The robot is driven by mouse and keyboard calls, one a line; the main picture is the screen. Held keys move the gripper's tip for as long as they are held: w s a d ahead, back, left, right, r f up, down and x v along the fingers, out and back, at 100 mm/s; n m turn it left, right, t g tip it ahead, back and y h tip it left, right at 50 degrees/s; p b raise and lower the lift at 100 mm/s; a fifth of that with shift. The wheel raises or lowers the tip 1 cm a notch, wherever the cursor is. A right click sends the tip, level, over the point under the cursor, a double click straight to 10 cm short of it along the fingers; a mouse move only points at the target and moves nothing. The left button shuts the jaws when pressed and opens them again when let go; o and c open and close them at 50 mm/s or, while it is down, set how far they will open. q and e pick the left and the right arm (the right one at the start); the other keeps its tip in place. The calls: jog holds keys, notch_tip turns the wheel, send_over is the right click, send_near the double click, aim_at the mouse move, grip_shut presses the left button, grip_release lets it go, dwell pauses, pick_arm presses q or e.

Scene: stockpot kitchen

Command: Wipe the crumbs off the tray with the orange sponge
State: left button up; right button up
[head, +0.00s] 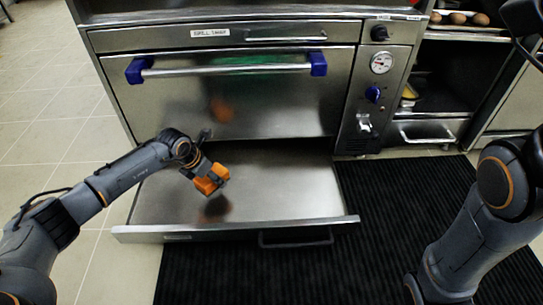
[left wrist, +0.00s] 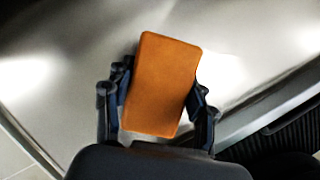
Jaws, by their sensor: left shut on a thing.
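The orange sponge (head: 212,181) is held by my left gripper (head: 204,174) above the steel tray (head: 285,190), which is a pulled-out drawer under the oven. In the left wrist view the sponge (left wrist: 160,85) sits between the two dark fingers of my left gripper (left wrist: 158,112), slightly tilted. A dark reflection or shadow shows on the tray below the sponge, with a gap between. I cannot make out any crumbs on the tray in either view. My right arm shows at the right, but its gripper is not visible.
The oven front (head: 240,100) with its blue-ended handle rises behind the tray. A black ribbed mat (head: 400,205) covers the floor to the right and in front. Open shelves with food (head: 455,18) stand at the back right. Tiled floor (head: 50,90) is clear at the left.

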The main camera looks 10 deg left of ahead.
pick_arm(q)
jog(key=shift+r+p, duration=0.55)
jog(key=shift+r, duration=0.5)
